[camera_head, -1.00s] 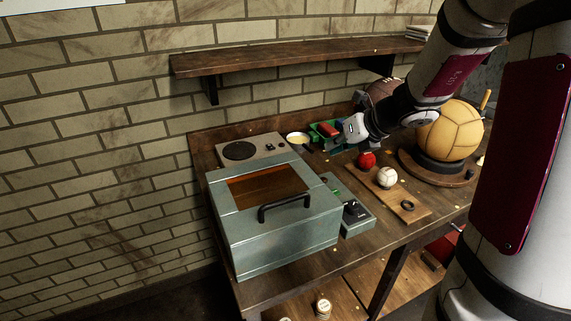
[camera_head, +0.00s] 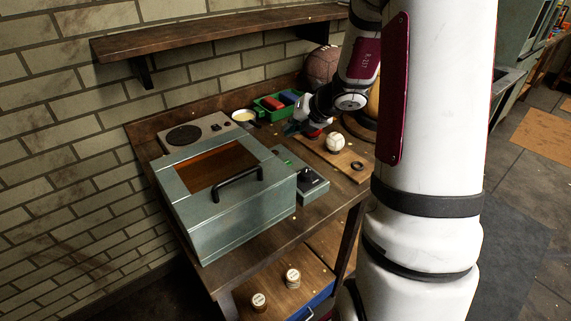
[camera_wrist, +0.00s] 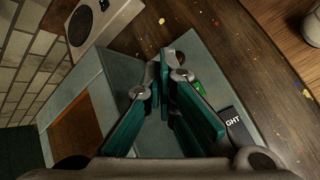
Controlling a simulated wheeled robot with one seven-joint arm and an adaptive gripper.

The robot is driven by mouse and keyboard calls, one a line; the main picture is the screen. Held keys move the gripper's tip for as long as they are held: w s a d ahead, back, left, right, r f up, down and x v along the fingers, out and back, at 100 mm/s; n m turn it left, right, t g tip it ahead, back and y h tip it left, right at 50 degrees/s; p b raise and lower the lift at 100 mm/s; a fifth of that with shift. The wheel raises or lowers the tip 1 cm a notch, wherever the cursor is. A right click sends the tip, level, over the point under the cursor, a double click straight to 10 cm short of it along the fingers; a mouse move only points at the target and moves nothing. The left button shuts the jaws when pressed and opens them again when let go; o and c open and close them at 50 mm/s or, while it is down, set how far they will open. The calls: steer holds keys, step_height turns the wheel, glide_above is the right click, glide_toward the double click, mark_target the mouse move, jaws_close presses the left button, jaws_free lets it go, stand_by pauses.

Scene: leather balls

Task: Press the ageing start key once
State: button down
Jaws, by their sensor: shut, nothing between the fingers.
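A grey-green control box (camera_head: 306,191) sits on the bench against the right side of the metal cabinet (camera_head: 222,215). A small green key (camera_head: 285,154) is near its back end; it also shows in the wrist view (camera_wrist: 197,89), right of my fingers. A black panel (camera_head: 312,177) is nearer its front. In the wrist view, a black label (camera_wrist: 236,129) reads "GHT", partly hidden by a finger. My gripper (camera_head: 290,129) hangs over the bench behind the control box. In the wrist view, its teal-padded fingers (camera_wrist: 165,62) are shut and empty. Contact with the key is not visible.
The cabinet's black handle (camera_head: 239,184) sticks up left of the control box. A red ball (camera_head: 311,133), partly hidden by my gripper, and a white ball (camera_head: 335,142) are to the right.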

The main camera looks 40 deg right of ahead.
mark_target(290, 161)
steer(key=shift+f+b, duration=3.45)
steer(key=shift+f, duration=0.4)
steer(key=shift+f, duration=0.1)
steer(key=shift+f+b, duration=0.3)
steer(key=shift+b, duration=0.05)
steer(key=shift+f+b, duration=0.35)
steer(key=shift+f, duration=0.05)
steer(key=shift+r, duration=0.1)
steer(key=shift+r+p, duration=0.75)
steer(key=shift+p, duration=0.1)
steer(key=shift+r, duration=0.1)
step_height(290, 161, up, 5)
steer(key=p, duration=0.5)
